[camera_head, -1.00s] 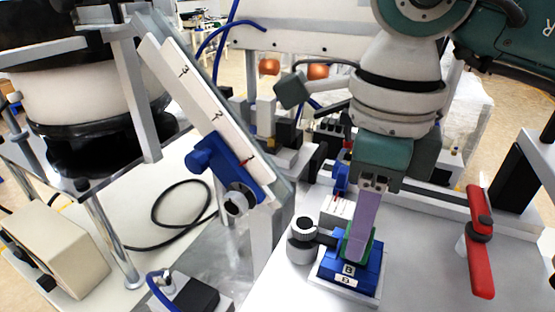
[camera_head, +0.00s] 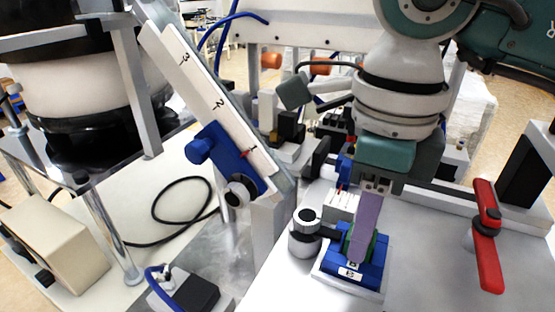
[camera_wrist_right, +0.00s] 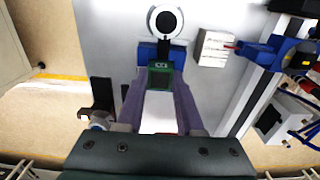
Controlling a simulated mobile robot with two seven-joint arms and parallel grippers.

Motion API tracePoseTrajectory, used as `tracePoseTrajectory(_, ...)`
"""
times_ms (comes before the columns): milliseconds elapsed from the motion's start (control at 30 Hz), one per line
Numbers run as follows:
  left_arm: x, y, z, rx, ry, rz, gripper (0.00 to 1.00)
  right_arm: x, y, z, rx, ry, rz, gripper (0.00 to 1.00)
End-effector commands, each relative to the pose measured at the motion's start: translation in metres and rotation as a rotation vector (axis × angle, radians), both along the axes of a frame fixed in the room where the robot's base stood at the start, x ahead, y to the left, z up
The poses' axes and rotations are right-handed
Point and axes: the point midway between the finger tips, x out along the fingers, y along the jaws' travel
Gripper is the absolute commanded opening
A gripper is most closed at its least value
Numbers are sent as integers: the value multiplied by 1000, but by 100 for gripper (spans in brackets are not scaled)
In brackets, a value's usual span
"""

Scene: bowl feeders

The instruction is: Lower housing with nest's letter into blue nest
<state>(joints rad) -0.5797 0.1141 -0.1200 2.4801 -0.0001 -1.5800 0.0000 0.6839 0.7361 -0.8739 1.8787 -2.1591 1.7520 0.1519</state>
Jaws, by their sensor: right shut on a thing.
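The blue nest (camera_head: 377,270) stands on a light base plate on the white table, with a white letter label on its front that looks like a B. The green housing (camera_head: 373,246) sits low at the nest, upright, mostly hidden behind a purple finger. My right gripper (camera_head: 357,258) points down over the nest, shut on the housing. In the right wrist view the housing (camera_wrist_right: 160,76) lies between the two purple fingertips, with blue nest (camera_wrist_right: 178,54) around its far side. Whether the housing is fully seated cannot be told. My left gripper is out of view.
A grey round clamp post (camera_head: 305,235) stands just left of the nest. A red handle (camera_head: 486,240) is to the right. A sloped numbered rail (camera_head: 215,100) with a blue block (camera_head: 225,160) is at the left. The table between nest and red handle is clear.

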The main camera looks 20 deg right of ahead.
Motion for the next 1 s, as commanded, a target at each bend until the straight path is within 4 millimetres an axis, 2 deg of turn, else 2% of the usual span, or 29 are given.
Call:
tracePoseTrajectory(133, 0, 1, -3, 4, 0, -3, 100, 0, 0, -3, 0, 0, 0, 0)
tracePoseTrajectory(167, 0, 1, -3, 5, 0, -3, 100, 0, 0, -3, 0, 0, 0, 37)
tracePoseTrajectory(467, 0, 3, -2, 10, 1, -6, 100, 0, 0, -2, 0, 0, 0, 71)
tracePoseTrajectory(767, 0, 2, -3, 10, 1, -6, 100, 0, 0, 1, 1, -1, 0, 71)
tracePoseTrajectory(867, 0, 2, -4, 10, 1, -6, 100, 1, 0, 11, 1, -4, 0, 71)
tracePoseTrajectory(1000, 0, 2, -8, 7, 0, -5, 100, 2, 0, 39, 0, -6, 1, 71)
